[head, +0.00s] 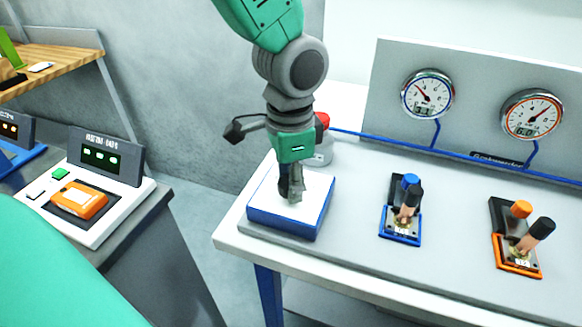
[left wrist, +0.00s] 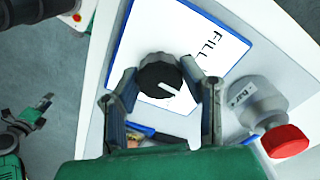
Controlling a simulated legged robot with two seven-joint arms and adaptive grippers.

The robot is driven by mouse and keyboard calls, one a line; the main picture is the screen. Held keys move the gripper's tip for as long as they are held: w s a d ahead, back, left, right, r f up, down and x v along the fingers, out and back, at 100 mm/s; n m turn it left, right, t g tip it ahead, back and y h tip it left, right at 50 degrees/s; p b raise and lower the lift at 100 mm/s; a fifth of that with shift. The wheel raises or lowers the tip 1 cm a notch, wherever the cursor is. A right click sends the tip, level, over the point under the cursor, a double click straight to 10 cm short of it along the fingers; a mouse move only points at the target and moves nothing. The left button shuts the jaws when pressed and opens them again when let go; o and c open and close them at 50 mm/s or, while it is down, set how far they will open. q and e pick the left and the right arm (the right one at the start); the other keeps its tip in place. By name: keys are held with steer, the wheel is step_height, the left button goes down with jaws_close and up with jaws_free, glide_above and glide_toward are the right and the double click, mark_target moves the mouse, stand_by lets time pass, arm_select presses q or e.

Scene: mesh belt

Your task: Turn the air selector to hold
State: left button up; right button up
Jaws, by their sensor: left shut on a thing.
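The air selector is a dark round knob (left wrist: 160,78) with a white pointer line, on a white plate (head: 318,190) with blue sides. "FILL" is printed on the plate in the left wrist view. The pointer slants right and slightly down there, below the word. No hold mark is readable. My left gripper (head: 291,190) reaches down over the plate. It is shut on the knob, one finger on each side; in the head view it hides the knob. What seems to be my right gripper (left wrist: 42,107) shows small at the left of the left wrist view.
To the right are a blue-based valve (head: 401,222) and an orange-based valve (head: 517,250), with two gauges (head: 428,95) on the panel behind. A scale with an orange item (head: 79,199) stands left, across a gap.

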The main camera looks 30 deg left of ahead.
arm_select(q)
steer(key=shift+n+p, duration=0.55)
steer(key=shift+n, duration=0.15)
arm_select(e)
steer(key=shift+r, duration=0.9)
arm_select(q)
steer(key=o, duration=1.1)
steer(key=shift+o, duration=0.2)
steer(key=shift+w+r, duration=0.1)
steer(key=shift+r, duration=0.3)
step_height(320, 180, up, 11)
